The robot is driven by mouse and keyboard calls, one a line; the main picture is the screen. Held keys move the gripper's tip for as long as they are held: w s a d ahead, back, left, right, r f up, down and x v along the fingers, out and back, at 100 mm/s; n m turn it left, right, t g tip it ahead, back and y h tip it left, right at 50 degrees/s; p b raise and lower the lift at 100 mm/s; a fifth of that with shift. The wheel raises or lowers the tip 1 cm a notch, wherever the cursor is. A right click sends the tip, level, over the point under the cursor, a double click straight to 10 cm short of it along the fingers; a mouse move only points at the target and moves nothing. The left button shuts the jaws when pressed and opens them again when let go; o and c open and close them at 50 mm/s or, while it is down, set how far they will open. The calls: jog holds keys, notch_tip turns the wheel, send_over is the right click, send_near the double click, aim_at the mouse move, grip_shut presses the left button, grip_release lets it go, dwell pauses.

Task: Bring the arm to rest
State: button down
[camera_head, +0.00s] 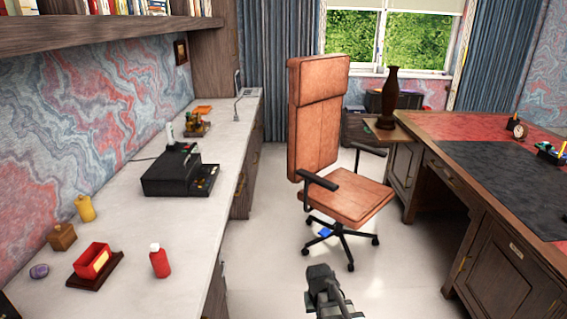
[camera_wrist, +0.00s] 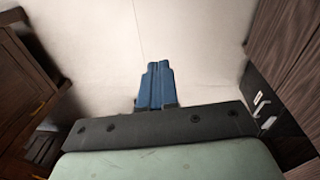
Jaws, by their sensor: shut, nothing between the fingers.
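My gripper shows in the wrist view (camera_wrist: 157,68) with its two blue fingers pressed together and nothing between them. It points down at the pale floor (camera_wrist: 105,45), with dark wood cabinet fronts to either side. In the head view, part of my arm shows at the bottom centre, over the floor between the counter and the desk. The fingertips cannot be made out clearly in that view.
A white counter (camera_head: 130,225) runs along the left, with a red bottle (camera_head: 160,262), a red box (camera_head: 94,260) and a black machine (camera_head: 172,175). An orange office chair (camera_head: 345,198) stands ahead. A wooden desk (camera_head: 510,240) is at the right.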

jog(key=s+d+f+m+y, duration=0.1)
jog(key=s+d+f, duration=0.2)
jog(key=s+d, duration=0.2)
jog(key=s+f+g, duration=0.3)
jog(key=s+f, duration=0.7)
jog(key=s, duration=0.5)
jog(key=s+f+g, duration=0.4)
jog(key=s+f, duration=0.6)
jog(key=s, duration=0.5)
